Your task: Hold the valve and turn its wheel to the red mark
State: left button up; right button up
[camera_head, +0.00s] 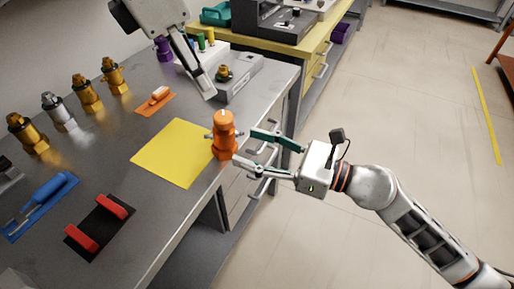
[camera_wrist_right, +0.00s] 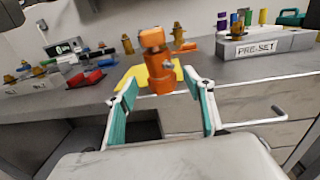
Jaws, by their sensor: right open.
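The orange valve (camera_head: 224,136) stands upright near the table's front edge, at the right corner of a yellow mat (camera_head: 172,153). It has an orange cap on top and small side fittings. Its red mark cannot be made out. In the right wrist view the valve (camera_wrist_right: 157,66) is centred beyond the fingertips. My right gripper (camera_head: 244,147) is open, its green-padded fingers spread and pointing at the valve, with nothing clearly gripped. My left gripper (camera_head: 211,97) hangs above and behind the valve, apart from it. Its fingers are seen edge-on, so their opening is unclear.
Several brass and silver valves (camera_head: 86,94) stand in a row at the back left. A blue tool (camera_head: 50,188), a black mat with red handles (camera_head: 97,224) and an orange-handled tool (camera_head: 156,97) lie nearby. A grey PRE-SET block (camera_wrist_right: 270,44) stands behind, right.

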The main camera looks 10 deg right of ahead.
aim_at(234, 142)
jog(key=shift+x, duration=3.6)
grip_shut()
